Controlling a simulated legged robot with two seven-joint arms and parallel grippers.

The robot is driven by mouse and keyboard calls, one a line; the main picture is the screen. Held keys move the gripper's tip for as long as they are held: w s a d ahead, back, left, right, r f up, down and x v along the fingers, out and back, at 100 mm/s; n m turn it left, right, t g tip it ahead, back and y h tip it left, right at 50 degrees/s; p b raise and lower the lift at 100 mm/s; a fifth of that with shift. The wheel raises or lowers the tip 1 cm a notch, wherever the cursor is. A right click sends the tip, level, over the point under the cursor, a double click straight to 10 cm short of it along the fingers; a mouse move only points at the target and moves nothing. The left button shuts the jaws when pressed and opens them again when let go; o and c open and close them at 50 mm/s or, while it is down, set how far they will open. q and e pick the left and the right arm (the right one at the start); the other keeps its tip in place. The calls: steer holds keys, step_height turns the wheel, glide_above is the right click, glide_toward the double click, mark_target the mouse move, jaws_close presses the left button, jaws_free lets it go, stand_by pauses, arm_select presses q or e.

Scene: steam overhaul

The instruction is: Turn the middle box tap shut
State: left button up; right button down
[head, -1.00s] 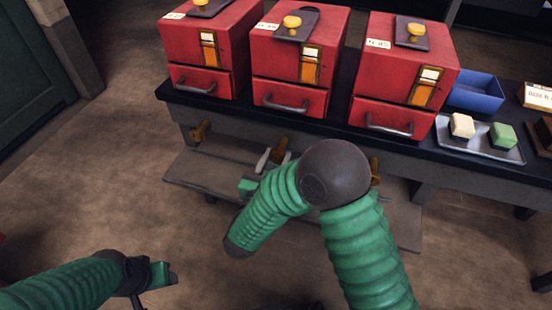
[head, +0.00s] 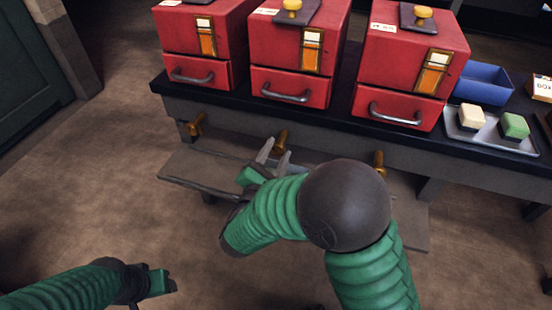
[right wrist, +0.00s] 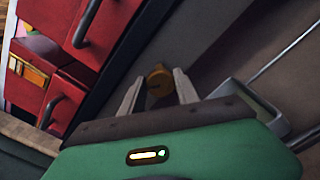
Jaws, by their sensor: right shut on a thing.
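The middle box tap (head: 282,139) is a brass-coloured tap under the table edge, below the middle red box (head: 293,50). My right gripper (head: 274,155) is at this tap, its two pale fingers on either side. In the right wrist view the tap (right wrist: 158,80) shows as a round brass end between the fingertips (right wrist: 157,85), and the gripper is shut on it. The tap's exact turn angle is hard to read. My left gripper (head: 160,284) hangs low at the left, away from the table; its fingers are too small to read.
Two similar taps stick out under the left box (head: 196,124) and right box (head: 379,162). A low shelf (head: 195,172) runs beneath them. On the dark tabletop stand a blue bin (head: 484,85) and a tray (head: 490,133) with cream and green blocks. Floor is clear at left.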

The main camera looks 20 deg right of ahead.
steer(key=shift+s+f+m+b, duration=0.1)
steer(key=shift+f+m+b, duration=0.1)
steer(key=shift+m+b, duration=2.05)
steer(key=shift+s+f+m+b, duration=0.15)
steer(key=shift+m+b, duration=1.4)
steer(key=shift+m, duration=1.4)
steer(key=shift+w, duration=0.1)
steer(key=c, duration=0.9)
jaws_free()
steer(key=shift+d, duration=0.1)
steer(key=shift+r, duration=0.1)
